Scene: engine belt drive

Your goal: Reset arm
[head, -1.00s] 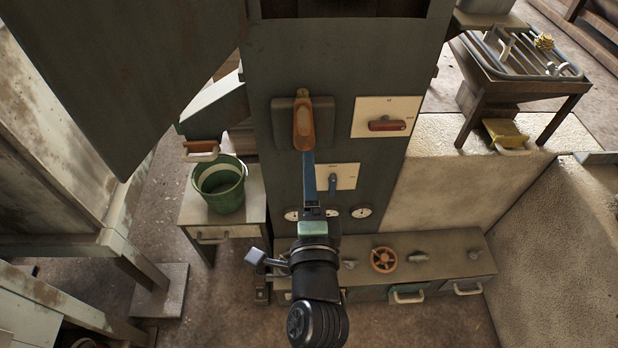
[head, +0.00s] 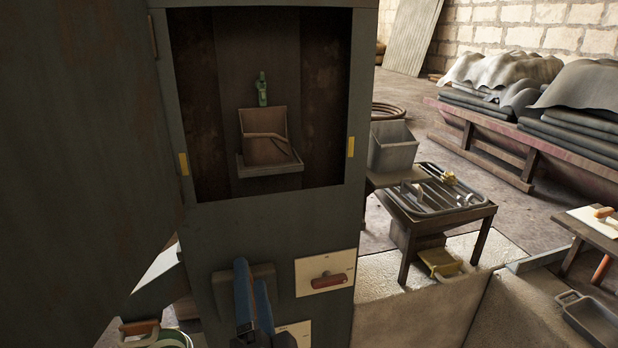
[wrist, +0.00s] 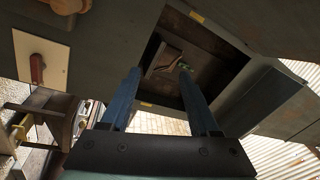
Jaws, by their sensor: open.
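My gripper (head: 254,285) shows at the bottom of the head view, its two blue fingers parted and nothing between them. In the wrist view my gripper (wrist: 158,82) also stands open, its fingers pointing toward an open cabinet recess. The dark green cabinet (head: 285,225) stands ahead. Its dark backing plate (head: 222,292) is partly behind my fingers. An orange-brown handle (wrist: 74,8) shows at the upper left of the wrist view, apart from the fingers; in the head view it is hidden.
The recess holds a brown tray (head: 265,130) and a small green part (head: 262,88). A red handle (head: 328,281) sits on a white plate right of my gripper. A large dark panel (head: 85,150) fills the left. A low table (head: 440,220) stands right.

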